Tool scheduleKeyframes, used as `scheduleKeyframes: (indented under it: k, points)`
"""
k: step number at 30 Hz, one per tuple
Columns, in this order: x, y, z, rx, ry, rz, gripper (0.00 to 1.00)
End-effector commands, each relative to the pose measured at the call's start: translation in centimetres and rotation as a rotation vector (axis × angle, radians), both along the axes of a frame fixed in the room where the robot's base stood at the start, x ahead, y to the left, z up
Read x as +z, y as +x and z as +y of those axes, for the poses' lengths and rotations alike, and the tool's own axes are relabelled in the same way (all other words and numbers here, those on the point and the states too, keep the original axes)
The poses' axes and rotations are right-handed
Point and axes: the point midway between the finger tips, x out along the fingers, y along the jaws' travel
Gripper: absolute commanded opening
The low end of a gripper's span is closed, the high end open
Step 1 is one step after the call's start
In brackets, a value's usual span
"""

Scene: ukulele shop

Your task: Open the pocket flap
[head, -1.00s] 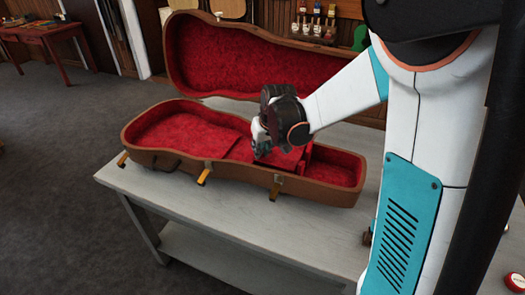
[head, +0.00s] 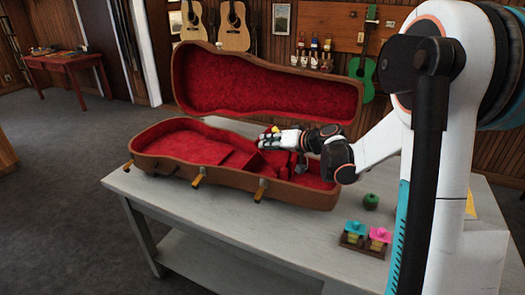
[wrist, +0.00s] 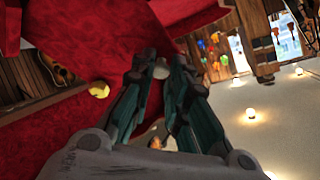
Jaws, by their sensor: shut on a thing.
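The brown instrument case (head: 150,163) lies open on the table, lined in red plush, with its lid (head: 265,92) raised behind. My gripper (head: 266,140) is over the inner pocket area, its fingers pointing left. In the wrist view, the fingers (wrist: 160,75) close around a small pale knob (wrist: 161,68) at the edge of a red panel, which looks like the pocket flap (wrist: 190,14). The flap seems raised, but its full shape and angle are hard to tell. My gripper partly hides the pocket in the head view. A small yellow thing (head: 276,129) shows just above my fingers.
The grey table (head: 270,232) has free room in front of the case. A small rack (head: 366,238) with yellow and pink pieces and a green round object (head: 371,201) stand at the right. Latches (head: 198,178) stick out along the case's front. Guitars hang behind.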

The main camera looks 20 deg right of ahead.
Motion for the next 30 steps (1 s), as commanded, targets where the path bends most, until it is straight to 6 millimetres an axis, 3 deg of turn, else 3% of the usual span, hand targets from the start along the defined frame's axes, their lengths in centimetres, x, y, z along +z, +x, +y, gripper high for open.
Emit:
scheduleKeyframes:
  k: [15, 30]
  points:
    - [0.2, -3.8, -3.8, 0.001, 0.29, -0.292, 0.0]
    - [0.3, -5.0, -4.8, 0.003, 0.382, -0.384, 0.0]
